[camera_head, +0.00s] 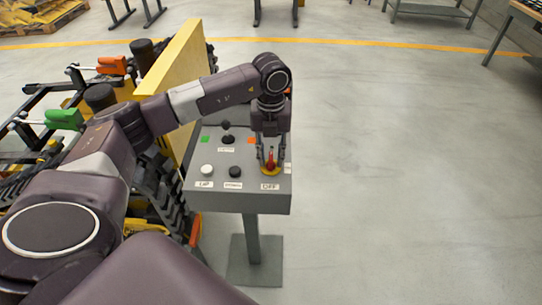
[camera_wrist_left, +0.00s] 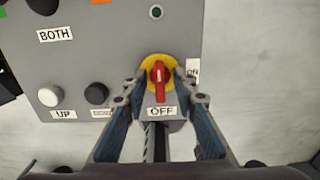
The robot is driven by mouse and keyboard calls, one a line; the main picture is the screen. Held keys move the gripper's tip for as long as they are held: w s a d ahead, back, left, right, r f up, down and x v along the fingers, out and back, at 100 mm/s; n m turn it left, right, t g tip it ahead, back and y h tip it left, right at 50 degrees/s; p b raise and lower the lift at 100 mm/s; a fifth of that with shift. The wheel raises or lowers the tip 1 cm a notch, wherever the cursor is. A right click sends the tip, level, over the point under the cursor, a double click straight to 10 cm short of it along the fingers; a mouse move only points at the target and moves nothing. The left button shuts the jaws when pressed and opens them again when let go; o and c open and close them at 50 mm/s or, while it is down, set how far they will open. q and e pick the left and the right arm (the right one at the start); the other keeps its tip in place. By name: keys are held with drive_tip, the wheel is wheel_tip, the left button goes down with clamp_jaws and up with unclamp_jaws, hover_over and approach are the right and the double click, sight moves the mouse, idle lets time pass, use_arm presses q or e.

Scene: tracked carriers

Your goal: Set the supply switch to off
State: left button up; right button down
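The supply switch (camera_head: 270,168) is a red handle on a yellow round plate, at the right front of a grey control box (camera_head: 240,200). An OFF label (camera_head: 270,187) is in front of it, and a partly hidden label, seemingly ON, is on its right. In the left wrist view the red handle (camera_wrist_left: 157,80) lies lengthwise, its lower end toward the OFF label (camera_wrist_left: 162,112). My left gripper (camera_head: 270,162) points down over the switch. Its fingers (camera_wrist_left: 158,92) are spread on either side of the handle, apart from it. My right gripper is not in view.
A yellow panel (camera_head: 172,85) and tracked machinery with green (camera_head: 64,117) and orange handles stand left. The floor on the right is clear.

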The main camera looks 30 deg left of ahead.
sight(271, 157)
use_arm(q)
wheel_tip(271, 157, up, 12)
idle(0.5)
idle(0.5)
